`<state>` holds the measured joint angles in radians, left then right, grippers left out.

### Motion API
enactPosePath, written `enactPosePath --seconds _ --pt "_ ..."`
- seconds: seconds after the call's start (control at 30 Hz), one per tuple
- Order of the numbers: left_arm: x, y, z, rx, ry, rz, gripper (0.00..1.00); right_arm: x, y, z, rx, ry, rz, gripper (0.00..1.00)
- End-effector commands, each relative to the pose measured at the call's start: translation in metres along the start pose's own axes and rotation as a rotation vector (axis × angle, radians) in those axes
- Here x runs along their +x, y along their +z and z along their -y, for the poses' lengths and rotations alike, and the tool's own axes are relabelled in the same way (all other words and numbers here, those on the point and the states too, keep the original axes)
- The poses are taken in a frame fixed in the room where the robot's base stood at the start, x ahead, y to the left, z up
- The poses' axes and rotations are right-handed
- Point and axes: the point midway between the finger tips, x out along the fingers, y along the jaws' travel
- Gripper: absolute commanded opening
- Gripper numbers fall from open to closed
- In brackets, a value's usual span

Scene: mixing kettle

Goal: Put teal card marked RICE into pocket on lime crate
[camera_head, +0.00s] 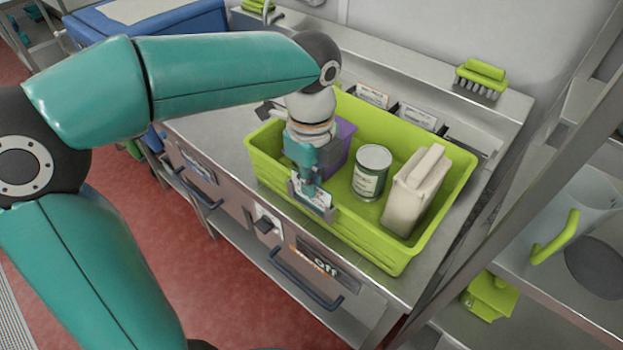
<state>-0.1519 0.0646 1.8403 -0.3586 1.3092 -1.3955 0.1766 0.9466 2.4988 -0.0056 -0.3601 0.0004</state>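The lime crate (370,237) stands on the steel counter, its long front wall facing me. A grey pocket (296,196) is on that front wall, left of its middle. A small card (318,199) with a pale face and dark print is at the pocket; its wording is too small to read, and I cannot tell how deep it sits. My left gripper (311,187) points down over the front rim, its fingertips close together at the card's upper edge, apparently shut on it. The gripper partly hides the card and pocket. My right gripper is not in view.
In the crate are a purple item (341,142), a green-labelled can (371,172) and a beige jug-like container (416,190). Card holders (372,96) line up behind the crate. A lime brush (481,79) lies on the back ledge. A metal post rises at the right.

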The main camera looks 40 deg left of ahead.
Motion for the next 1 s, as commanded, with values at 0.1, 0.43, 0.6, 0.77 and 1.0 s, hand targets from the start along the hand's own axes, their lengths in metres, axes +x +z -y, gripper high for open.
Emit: enactPosePath --seconds 0.1,0.43,0.6,0.77,1.0 --pt "-0.0001 0.0000 0.0000 0.000 0.000 0.000 0.00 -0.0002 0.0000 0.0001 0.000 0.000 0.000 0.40" --pt "0.0016 0.0001 0.0000 0.000 0.000 0.000 0.00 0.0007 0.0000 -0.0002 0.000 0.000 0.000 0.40" --pt "0.0038 0.0003 0.0001 0.000 0.000 0.000 0.00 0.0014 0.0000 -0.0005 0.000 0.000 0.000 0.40" --pt "0.0035 0.0003 0.0001 0.000 0.000 0.000 0.08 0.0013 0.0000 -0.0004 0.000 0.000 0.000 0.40" --pt "0.0034 0.0003 0.0002 0.000 0.000 0.000 0.35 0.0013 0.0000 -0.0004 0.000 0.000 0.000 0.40"
